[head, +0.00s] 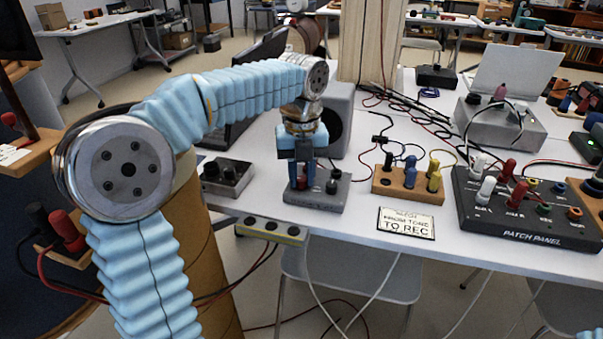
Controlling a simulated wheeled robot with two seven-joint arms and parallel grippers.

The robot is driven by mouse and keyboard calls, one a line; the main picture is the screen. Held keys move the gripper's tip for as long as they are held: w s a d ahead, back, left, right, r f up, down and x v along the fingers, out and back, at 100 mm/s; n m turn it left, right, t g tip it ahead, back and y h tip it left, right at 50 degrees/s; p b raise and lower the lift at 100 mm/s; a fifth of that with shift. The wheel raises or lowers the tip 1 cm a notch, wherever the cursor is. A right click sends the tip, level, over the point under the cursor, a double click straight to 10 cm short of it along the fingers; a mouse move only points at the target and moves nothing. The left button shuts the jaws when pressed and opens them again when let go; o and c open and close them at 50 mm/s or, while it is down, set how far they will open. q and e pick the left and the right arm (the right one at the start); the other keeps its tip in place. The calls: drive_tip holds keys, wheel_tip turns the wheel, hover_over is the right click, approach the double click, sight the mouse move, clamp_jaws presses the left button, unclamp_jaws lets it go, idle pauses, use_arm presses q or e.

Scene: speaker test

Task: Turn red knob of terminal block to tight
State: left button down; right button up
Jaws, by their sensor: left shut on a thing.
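The terminal block (322,203) is a small grey box near the front edge of the white table. Its red knob (302,183) shows between the fingers of my left gripper (303,180). The gripper comes straight down from above and is shut on this knob. The fingers cover much of the knob, so how tight it is cannot be seen. A black knob (332,186) stands on the same block, just right of the gripper. My right gripper is not in view.
A grey speaker (342,118) stands behind the block. A wooden block (407,186) with several posts, a label card (406,223) and the patch panel (530,222) are to the right. Loose cables cross the table behind.

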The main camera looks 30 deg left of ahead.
sight(302, 178)
use_arm(q)
drive_tip(key=shift+r+m, duration=0.1)
drive_tip(key=shift+m, duration=0.7)
drive_tip(key=c, duration=0.9)
unclamp_jaws()
drive_tip(key=shift+r, duration=6.85)
